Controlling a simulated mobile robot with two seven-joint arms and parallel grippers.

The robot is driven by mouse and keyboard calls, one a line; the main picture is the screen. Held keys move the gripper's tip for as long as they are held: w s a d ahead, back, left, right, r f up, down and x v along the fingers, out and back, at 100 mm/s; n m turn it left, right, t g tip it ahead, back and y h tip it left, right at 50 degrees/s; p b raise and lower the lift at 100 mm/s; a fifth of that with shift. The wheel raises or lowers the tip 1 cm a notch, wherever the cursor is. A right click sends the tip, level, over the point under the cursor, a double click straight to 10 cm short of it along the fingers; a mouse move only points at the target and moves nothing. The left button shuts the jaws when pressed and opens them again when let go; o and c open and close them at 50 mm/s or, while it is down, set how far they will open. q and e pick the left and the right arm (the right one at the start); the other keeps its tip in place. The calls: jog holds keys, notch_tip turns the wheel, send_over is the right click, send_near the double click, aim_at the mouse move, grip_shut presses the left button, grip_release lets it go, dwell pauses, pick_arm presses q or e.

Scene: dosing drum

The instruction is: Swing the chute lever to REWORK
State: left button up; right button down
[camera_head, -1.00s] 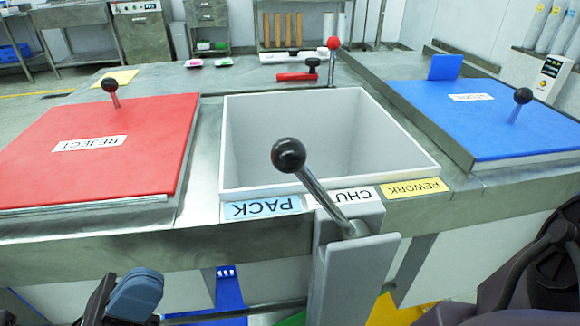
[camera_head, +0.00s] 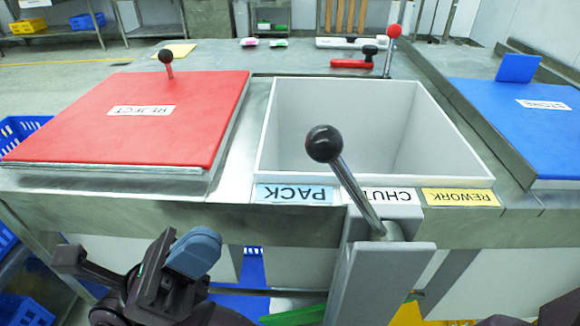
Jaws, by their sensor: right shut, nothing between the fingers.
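The chute lever (camera_head: 358,195) is a metal rod with a black ball knob on a grey post in front of the open white bin. It leans up and to the left from its pivot, with its knob on the side of the blue PACK label (camera_head: 293,194). The yellow REWORK label (camera_head: 460,198) is right of the pivot. The CHUTE label (camera_head: 385,196) is partly hidden by the lever.
A red REJECT lid (camera_head: 150,120) with a black knob lies left of the white bin (camera_head: 350,130). A blue STORE lid (camera_head: 520,120) is at the right. The grey post (camera_head: 378,285) stands out at the counter's front edge. A red-knobbed lever (camera_head: 391,45) stands behind the bin.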

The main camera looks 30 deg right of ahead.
aim_at(362, 202)
jog(key=x, duration=1.3)
jog(key=shift+d+r, duration=0.15)
